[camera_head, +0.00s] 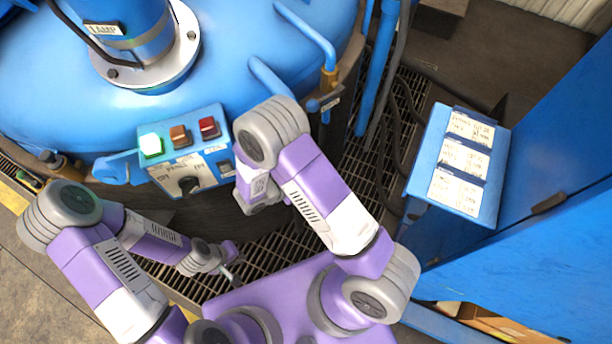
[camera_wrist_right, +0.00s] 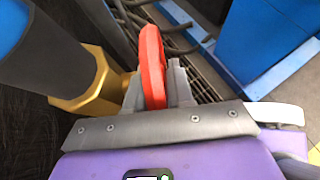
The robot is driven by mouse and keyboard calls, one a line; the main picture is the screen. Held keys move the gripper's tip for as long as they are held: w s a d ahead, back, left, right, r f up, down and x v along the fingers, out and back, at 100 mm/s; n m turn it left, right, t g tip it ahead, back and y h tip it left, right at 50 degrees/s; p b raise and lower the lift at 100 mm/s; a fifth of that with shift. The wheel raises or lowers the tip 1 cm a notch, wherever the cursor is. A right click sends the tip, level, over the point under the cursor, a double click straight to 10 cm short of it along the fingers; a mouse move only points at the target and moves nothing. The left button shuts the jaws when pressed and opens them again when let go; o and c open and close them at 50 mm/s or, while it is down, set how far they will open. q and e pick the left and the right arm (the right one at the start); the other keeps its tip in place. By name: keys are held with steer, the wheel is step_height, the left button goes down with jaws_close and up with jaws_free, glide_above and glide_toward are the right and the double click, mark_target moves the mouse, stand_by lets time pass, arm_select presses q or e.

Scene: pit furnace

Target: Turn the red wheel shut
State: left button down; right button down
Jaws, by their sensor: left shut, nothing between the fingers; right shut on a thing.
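The red wheel (camera_wrist_right: 152,68) shows in the right wrist view, seen nearly edge-on beside a brass fitting (camera_wrist_right: 82,85) on a blue pipe. My right gripper (camera_wrist_right: 158,88) is shut on the wheel's rim, with one finger on each side. In the head view the wheel and the right gripper's fingers are hidden behind my right arm. My left gripper (camera_head: 229,273) is shut and empty, low in the head view, above the floor grating and apart from the furnace.
The blue furnace lid (camera_head: 60,80) fills the upper left. A control box (camera_head: 185,150) with a lit green button stands at its front. A blue panel with white cards (camera_head: 460,165) is at the right, beside a large blue cabinet. Dark hoses hang between them over the grating (camera_head: 275,250).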

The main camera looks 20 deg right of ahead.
steer(key=shift+y, duration=0.4)
steer(key=c, duration=1.1)
jaws_free()
steer(key=shift+p+v, duration=0.9)
steer(key=shift+v, duration=2.9)
